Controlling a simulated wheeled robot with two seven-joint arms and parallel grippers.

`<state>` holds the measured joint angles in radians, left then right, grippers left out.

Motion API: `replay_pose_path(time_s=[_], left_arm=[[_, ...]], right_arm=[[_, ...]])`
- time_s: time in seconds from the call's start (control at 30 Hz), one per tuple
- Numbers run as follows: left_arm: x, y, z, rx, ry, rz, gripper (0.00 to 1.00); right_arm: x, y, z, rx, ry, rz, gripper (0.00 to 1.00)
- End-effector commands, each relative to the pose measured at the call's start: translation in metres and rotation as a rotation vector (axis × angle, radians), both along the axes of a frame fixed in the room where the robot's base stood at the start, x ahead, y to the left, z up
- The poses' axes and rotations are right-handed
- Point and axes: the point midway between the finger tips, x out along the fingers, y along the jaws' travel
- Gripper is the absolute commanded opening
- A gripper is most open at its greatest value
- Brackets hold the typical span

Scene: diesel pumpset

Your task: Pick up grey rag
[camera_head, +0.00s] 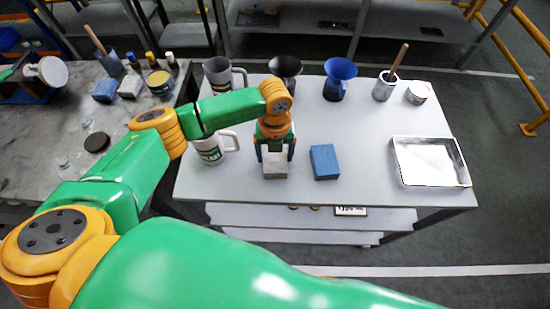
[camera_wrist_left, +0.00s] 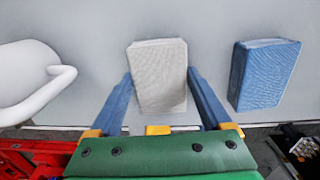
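The grey rag (camera_head: 275,166) is a folded block lying on the white table near its front edge. It also shows in the middle of the left wrist view (camera_wrist_left: 158,75). My left gripper (camera_head: 275,150) is over the rag, pointing down. Its fingers are open, one on each side of the rag. In the left wrist view my left gripper (camera_wrist_left: 160,80) has the rag between its blue fingers, with narrow gaps beside it. Whether the fingertips reach down to the table is hard to tell. My right gripper does not show.
A blue rag (camera_head: 324,162) lies just right of the grey one. A white mug (camera_head: 210,149) stands close on the left. A metal tray (camera_head: 430,162) is at the right. Several jugs and pots, including a blue funnel-topped one (camera_head: 338,80), line the back. The table's centre right is clear.

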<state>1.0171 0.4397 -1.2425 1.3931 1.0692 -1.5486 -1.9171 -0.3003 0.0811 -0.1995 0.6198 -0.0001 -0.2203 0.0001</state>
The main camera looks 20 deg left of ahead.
Motion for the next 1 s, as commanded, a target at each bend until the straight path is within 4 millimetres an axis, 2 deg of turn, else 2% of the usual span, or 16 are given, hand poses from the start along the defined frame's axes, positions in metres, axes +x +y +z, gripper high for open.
replay_pose_path(time_s=[0.03, 0.07, 0.37, 0.47, 0.53, 0.77, 1.0], left_arm=[[0.0, 0.0, 0.0, 0.0, 0.0, 0.0, 0.33], [0.0, 0.0, 0.0, 0.0, 0.0, 0.0, 0.27], [0.0, 0.0, 0.005, -0.002, -0.001, 0.001, 0.27], [0.001, -0.001, 0.017, -0.003, -0.004, -0.001, 0.27], [-0.001, 0.001, 0.033, -0.004, -0.005, 0.0, 0.27], [-0.041, 0.034, 0.093, 0.001, -0.006, 0.0, 0.27], [-0.089, 0.072, 0.117, 0.001, -0.003, 0.004, 0.27]], right_arm=[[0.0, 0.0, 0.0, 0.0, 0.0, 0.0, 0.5], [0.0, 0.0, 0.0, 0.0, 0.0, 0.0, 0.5], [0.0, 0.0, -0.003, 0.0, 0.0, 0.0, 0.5], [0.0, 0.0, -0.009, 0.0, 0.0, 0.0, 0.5], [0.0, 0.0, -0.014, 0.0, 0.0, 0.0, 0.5], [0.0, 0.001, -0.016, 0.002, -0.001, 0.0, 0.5], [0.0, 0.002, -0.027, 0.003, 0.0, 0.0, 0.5]])
